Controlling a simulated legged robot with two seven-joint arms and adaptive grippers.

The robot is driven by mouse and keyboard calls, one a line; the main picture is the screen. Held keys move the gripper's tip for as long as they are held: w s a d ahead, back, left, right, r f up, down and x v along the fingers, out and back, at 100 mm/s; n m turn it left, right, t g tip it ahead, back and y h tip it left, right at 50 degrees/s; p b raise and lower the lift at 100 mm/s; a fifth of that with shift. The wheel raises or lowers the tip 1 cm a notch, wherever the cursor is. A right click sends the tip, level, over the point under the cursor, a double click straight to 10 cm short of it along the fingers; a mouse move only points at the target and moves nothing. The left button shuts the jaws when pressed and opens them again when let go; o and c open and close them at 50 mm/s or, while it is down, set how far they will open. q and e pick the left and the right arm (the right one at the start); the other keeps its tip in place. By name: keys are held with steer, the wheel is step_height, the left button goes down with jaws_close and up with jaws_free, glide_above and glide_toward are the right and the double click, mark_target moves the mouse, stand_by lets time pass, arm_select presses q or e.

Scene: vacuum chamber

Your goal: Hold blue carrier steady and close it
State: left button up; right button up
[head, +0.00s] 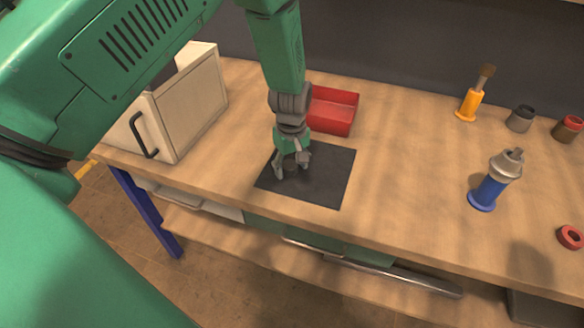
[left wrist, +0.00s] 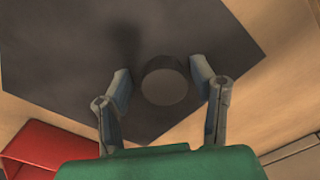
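The blue carrier (head: 489,187) stands upright at the right of the table, with a grey, knobbly top part (head: 507,162) on it. I cannot tell whether that part is seated fully. My left gripper (head: 291,167) is far to the left of the carrier, pointing down over the black mat (head: 330,180). In the left wrist view its two fingers (left wrist: 160,68) are open on either side of a dark round cylinder (left wrist: 165,82), with gaps showing on both sides. In the head view the fingers partly hide this cylinder. My right gripper is not in view.
A red bin (head: 333,112) lies behind the mat, close to my left arm. A cream cabinet (head: 190,105) with a black handle stands left. An orange carrier (head: 468,105), dark cups (head: 520,119) and a red ring (head: 570,237) are right. The middle table is clear.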

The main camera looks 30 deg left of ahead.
mark_target(289, 164)
arm_select(q)
steer(key=c, duration=0.5)
steer(key=shift+a+f, duration=0.1)
steer(key=shift+a, duration=0.25)
steer(key=r, duration=0.9)
steer(key=shift+d+r, duration=0.2)
steer(key=shift+r, duration=0.15)
steer(key=shift+a+r, duration=0.1)
steer(key=shift+r, duration=0.1)
